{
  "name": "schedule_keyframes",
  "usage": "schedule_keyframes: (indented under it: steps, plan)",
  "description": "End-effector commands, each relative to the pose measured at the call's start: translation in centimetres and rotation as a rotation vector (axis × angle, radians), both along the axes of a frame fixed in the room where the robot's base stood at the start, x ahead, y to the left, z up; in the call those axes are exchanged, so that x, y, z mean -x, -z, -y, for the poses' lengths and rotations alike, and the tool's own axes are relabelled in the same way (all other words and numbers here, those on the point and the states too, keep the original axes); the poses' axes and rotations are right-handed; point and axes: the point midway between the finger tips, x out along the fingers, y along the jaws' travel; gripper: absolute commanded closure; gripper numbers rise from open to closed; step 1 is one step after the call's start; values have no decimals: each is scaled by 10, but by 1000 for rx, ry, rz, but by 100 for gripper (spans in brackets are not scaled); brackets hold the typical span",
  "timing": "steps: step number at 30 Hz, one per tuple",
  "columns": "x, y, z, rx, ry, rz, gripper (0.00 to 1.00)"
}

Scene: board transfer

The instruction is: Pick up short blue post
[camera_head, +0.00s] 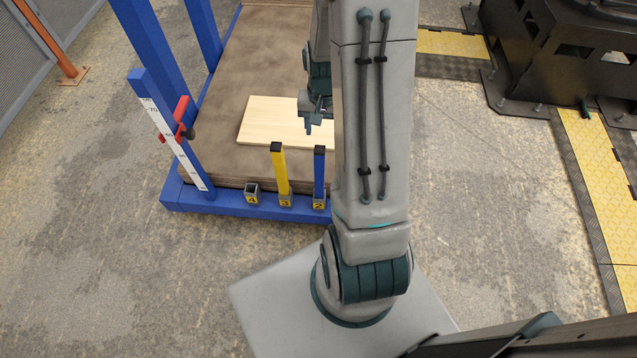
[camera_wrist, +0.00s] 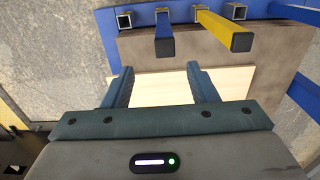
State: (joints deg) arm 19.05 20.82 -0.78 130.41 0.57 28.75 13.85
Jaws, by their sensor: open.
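The short blue post (camera_head: 319,170) stands upright in the holder marked 2 on the blue frame's front edge, with a dark cap on top. In the wrist view the blue post (camera_wrist: 164,38) shows just beyond the fingertips, between their lines. My gripper (camera_head: 311,122) hangs over the pale board, behind the post. In the wrist view my gripper (camera_wrist: 160,70) is open, its two fingers apart with nothing between them. The post is not touched by the fingers, as far as I can see.
A taller yellow post (camera_head: 280,170) stands beside it in holder 3. Holder 4 (camera_head: 252,194) is empty, and another empty holder (camera_wrist: 124,20) shows in the wrist view. A pale board (camera_head: 262,120) lies on the brown stack (camera_head: 225,160). A ruled upright with a red clamp (camera_head: 182,118) stands left.

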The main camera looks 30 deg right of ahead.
Motion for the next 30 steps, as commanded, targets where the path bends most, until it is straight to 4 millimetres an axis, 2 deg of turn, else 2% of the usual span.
schedule_keyframes:
  steps: [3, 9, 17, 24, 30]
  plan:
    - [1, 28, -1, -3, -1, -6, 47]
    - [1, 62, -1, -1, -1, -4, 47]
    - [-1, 81, -2, -1, -2, -2, 47]
    - [-5, 116, -5, -1, -1, -3, 47]
    - [-6, 124, -5, 0, -2, 0, 47]
